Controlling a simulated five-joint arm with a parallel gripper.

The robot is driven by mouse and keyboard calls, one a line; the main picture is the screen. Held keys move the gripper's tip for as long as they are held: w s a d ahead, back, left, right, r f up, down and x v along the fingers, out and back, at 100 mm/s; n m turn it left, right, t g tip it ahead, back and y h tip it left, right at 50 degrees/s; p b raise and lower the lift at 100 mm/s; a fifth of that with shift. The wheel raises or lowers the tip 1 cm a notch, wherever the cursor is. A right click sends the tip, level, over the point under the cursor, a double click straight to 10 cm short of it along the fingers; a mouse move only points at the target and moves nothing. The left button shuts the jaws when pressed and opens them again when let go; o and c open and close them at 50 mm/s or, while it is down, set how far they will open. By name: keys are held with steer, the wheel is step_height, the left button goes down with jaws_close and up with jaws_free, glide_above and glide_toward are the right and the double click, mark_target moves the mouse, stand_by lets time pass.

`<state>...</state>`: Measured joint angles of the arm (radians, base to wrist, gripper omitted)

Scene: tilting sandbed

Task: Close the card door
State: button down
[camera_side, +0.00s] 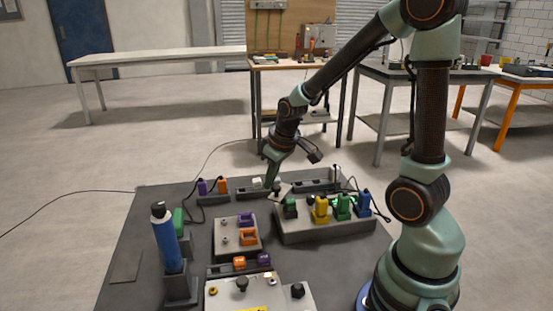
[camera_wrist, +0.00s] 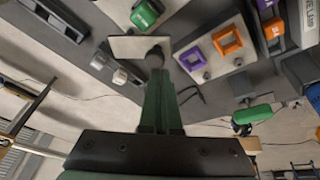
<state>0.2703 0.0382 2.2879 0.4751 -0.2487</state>
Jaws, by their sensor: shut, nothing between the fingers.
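A pale flat plate, which looks like the card door (camera_side: 281,191), is tilted beside the grey blocks at the back of the dark board. It also shows in the wrist view (camera_wrist: 132,46), just beyond my fingertips. My gripper (camera_side: 271,184) points down at the plate's left side, with its fingers together and empty. In the wrist view my gripper (camera_wrist: 157,72) reaches the plate's right end, where a dark round part sits. I cannot tell whether they touch. The door's hinge and the opening behind it are not clear.
A grey block with green, yellow and blue plugs (camera_side: 322,230) stands right of the plate. A panel with purple and orange frames (camera_side: 237,237) is in front. A blue bottle (camera_side: 164,236) stands at the left.

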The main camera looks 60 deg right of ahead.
steer(key=shift+d, duration=0.1)
stand_by(0.5)
steer(key=w+a+r, duration=0.1)
steer(key=w, duration=0.3)
step_height(320, 180, up, 9)
steer(key=s+d, duration=0.2)
steer(key=s, duration=0.1)
steer(key=w+d+m+g+y, duration=0.2)
steer(key=w+d+m+g, duration=0.15)
steer(key=w+g, duration=0.3)
steer(key=s+a+f, duration=0.2)
steer(key=s+f, duration=0.3)
steer(key=f, duration=0.5)
steer(key=shift+s+a, duration=0.35)
stand_by(0.6)
